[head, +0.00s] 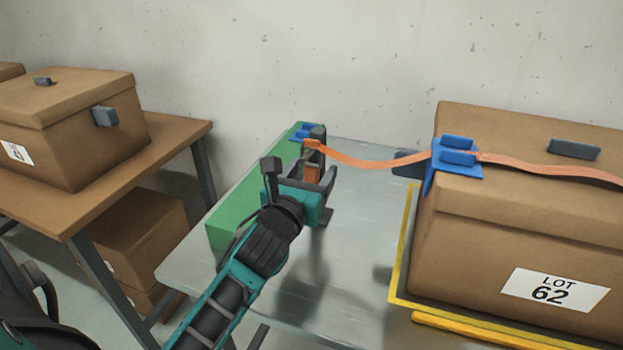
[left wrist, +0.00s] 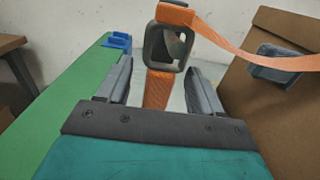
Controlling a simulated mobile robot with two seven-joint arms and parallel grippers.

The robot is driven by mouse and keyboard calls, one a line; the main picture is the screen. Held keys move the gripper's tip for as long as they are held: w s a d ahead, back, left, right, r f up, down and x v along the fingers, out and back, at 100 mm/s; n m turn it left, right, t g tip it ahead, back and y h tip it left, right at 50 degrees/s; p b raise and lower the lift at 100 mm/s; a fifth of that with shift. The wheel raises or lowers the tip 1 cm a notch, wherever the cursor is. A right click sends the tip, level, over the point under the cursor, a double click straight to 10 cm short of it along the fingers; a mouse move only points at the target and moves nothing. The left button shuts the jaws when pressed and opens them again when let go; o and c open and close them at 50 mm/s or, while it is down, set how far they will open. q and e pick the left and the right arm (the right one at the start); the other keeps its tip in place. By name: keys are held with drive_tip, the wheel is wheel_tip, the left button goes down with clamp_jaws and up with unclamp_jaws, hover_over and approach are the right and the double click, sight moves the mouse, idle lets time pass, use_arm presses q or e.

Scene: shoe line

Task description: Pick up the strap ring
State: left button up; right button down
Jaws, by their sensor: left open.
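The strap ring (head: 319,133) is a dark grey square ring with an orange strap (head: 365,163) through it. In the left wrist view the ring (left wrist: 151,45) stands upright at the top middle, and a lower orange tail (left wrist: 158,90) hangs below it. My left gripper (head: 319,179) is open, close in front of the ring. In the left wrist view its two fingers (left wrist: 162,72) stand to either side of the strap tail, with the ring's main part just beyond and above the tips. Whether a finger touches it, I cannot tell. My right gripper is not in view.
The strap runs right to a blue buckle (head: 458,158) on a large brown box (head: 480,225) labelled LOT 62. A green block (head: 240,205) with a blue clip (head: 303,130) lines the grey table's (head: 345,305) left edge. Another table (head: 120,160) with a box (head: 75,125) stands left.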

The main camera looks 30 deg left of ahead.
use_arm(q)
drive_tip(key=shift+w, duration=0.15)
drive_tip(key=c, duration=1)
drive_tip(key=shift+o, duration=0.2)
drive_tip(key=shift+r, duration=0.1)
